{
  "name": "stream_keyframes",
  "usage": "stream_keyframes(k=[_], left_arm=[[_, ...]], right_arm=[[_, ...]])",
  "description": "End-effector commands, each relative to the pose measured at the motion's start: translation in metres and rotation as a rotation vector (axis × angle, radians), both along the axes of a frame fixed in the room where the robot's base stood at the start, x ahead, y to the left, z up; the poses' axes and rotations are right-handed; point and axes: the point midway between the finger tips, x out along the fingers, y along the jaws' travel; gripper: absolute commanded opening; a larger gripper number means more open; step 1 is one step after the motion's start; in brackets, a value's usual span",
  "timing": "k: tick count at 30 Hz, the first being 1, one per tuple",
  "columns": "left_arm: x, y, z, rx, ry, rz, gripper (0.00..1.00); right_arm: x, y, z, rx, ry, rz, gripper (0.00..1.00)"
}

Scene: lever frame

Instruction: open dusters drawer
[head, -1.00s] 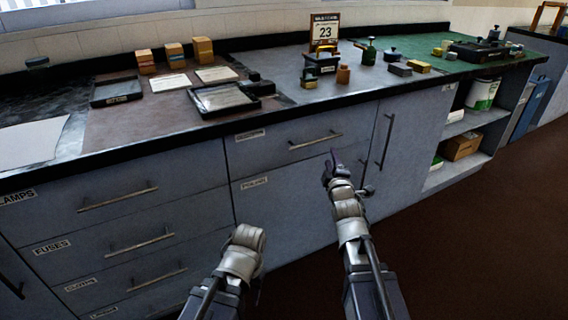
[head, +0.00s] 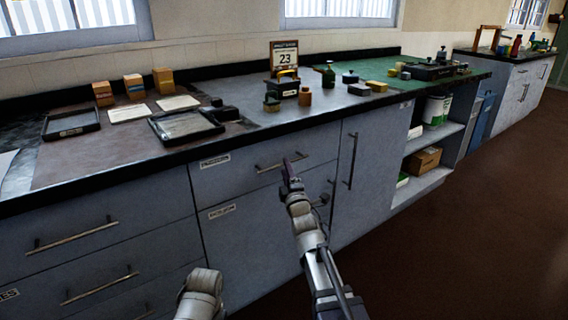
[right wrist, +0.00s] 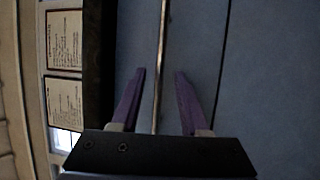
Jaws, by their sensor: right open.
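The top drawer (head: 240,172) under the counter has a small label (head: 215,161) at its upper left; its print is too blurred to read surely. Its bar handle (head: 266,168) is horizontal, and the drawer front looks flush with the cabinet. My right gripper (head: 289,167) is at the right part of this handle. In the right wrist view the purple fingers (right wrist: 161,74) are open, with the handle bar (right wrist: 162,40) running between them in the picture. I cannot tell whether they touch it. Of my left arm only a rounded link shows; its gripper is out of sight.
A cupboard door (head: 372,165) with a vertical handle is right of the drawer, then open shelves (head: 437,134). More drawers (head: 90,225) are at left. The counter above holds trays (head: 185,126), a calendar (head: 284,57) and small items. The floor (head: 480,220) at right is clear.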

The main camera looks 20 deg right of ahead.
Motion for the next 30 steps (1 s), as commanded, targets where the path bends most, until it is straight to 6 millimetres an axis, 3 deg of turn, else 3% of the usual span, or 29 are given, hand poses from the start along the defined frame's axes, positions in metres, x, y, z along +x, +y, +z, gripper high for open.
stream_keyframes(k=[1,6,15,27,30], left_arm=[[0.000,0.000,0.003,0.000,0.000,0.001,0.50],[0.000,0.000,0.006,0.001,0.000,0.001,0.50],[0.000,0.000,0.006,0.001,0.000,0.001,0.50],[0.000,0.000,0.006,0.001,0.000,0.001,0.50],[0.000,0.000,0.006,0.001,0.000,0.001,0.50]], right_arm=[[0.013,-0.001,0.003,0.001,0.000,0.000,0.45],[0.031,-0.001,0.006,0.002,0.000,0.000,0.45],[0.032,-0.002,0.006,0.001,0.000,0.000,0.44],[0.032,-0.002,0.006,0.001,0.000,0.000,0.00],[0.032,-0.002,0.006,0.001,0.001,0.000,0.00]])
